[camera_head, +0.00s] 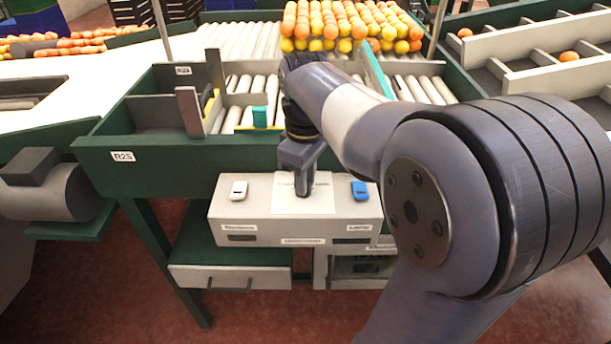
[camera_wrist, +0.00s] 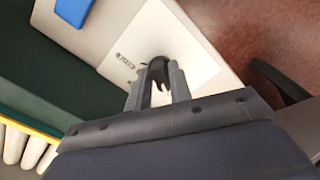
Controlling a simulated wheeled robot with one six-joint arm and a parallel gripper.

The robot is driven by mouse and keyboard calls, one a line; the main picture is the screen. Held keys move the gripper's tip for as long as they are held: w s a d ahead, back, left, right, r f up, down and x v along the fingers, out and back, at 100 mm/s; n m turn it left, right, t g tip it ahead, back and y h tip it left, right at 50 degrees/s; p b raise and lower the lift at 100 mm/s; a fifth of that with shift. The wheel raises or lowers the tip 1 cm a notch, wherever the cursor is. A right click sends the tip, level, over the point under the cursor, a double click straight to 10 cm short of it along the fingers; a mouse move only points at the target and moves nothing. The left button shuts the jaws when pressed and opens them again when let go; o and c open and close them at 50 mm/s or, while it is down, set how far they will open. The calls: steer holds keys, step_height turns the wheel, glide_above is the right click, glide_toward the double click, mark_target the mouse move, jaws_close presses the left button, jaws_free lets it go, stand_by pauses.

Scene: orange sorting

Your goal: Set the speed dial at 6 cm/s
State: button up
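The speed dial (camera_wrist: 158,69) is a small black knob on a white panel (camera_wrist: 190,49) with dark print beside it. In the head view the panel (camera_head: 318,204) lies on top of a pale control box, and my gripper hides the dial. My gripper (camera_wrist: 159,80) points down at the panel with one finger on each side of the knob. The fingers are close together and seem to touch the knob's sides. It also shows in the head view (camera_head: 302,188). The dial's scale and pointer are too small or hidden to read.
The control box (camera_head: 265,225) has a white switch (camera_head: 239,190) at left and a blue switch (camera_head: 360,190) at right. A green sorting frame with rollers (camera_head: 240,95) stands behind it. Oranges and lemons (camera_head: 345,22) lie at the back. A drawer (camera_head: 230,277) sits below.

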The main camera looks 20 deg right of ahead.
jaws_close()
steer(key=shift+m, duration=0.3)
steer(key=shift+r+m+p, duration=0.1)
steer(key=shift+m+p, duration=0.7)
steer(key=shift+m, duration=0.1)
steer(key=m+p, duration=0.1)
steer(key=m, duration=0.2)
steer(key=shift+s+a+m+p, duration=0.1)
steer(key=shift+a+m+p, duration=0.05)
steer(key=shift+m+p, duration=0.15)
steer(key=m+p, duration=0.2)
steer(key=m, duration=0.3)
steer(key=shift+a+m, duration=0.15)
steer(key=shift+m, duration=0.15)
steer(key=shift+o, duration=2)
jaws_free()
